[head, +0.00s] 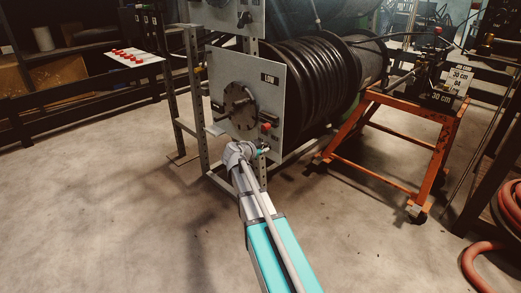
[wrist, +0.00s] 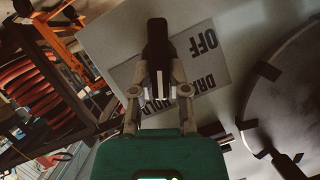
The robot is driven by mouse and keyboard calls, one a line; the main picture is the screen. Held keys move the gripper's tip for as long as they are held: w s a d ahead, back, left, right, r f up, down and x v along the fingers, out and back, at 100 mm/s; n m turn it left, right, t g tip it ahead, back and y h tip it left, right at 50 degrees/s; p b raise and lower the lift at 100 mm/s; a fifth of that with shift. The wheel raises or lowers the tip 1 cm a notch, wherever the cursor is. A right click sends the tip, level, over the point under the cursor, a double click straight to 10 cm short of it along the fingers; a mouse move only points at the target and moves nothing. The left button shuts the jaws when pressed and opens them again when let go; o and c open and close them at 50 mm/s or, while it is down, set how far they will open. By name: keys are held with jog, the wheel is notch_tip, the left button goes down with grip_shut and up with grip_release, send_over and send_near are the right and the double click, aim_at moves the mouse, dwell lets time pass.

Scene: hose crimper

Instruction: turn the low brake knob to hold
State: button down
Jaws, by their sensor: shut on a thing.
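The brake knob (wrist: 157,45) is a long black bar on a label plate (wrist: 125,73) in the wrist view. The plate's words appear upside down: OFF to the right of the knob, DRAG lower right, and HOLD partly hidden behind my gripper. A white line shows on the knob's lower part, between the fingers. My gripper (wrist: 158,72) is shut on the knob, with one finger on each side. In the head view my gripper (head: 263,150) is at the lower right of the grey LOW panel (head: 255,72). The knob cannot be made out there.
A round flange (head: 239,105) with handles is on the LOW panel, left of my gripper. A red button (head: 266,126) is just above my gripper. The black hose reel (head: 310,80) is behind the panel. An orange cart (head: 430,118) stands to the right. The floor in front is clear.

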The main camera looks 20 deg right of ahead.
jog(key=shift+w+d+m, duration=0.1)
jog(key=shift+d+m, duration=0.4)
jog(key=shift+d, duration=0.1)
jog(key=shift+w, duration=0.1)
jog(key=c, duration=0.6)
grip_release()
jog(key=shift+t, duration=0.3)
jog(key=shift+s+a, duration=0.2)
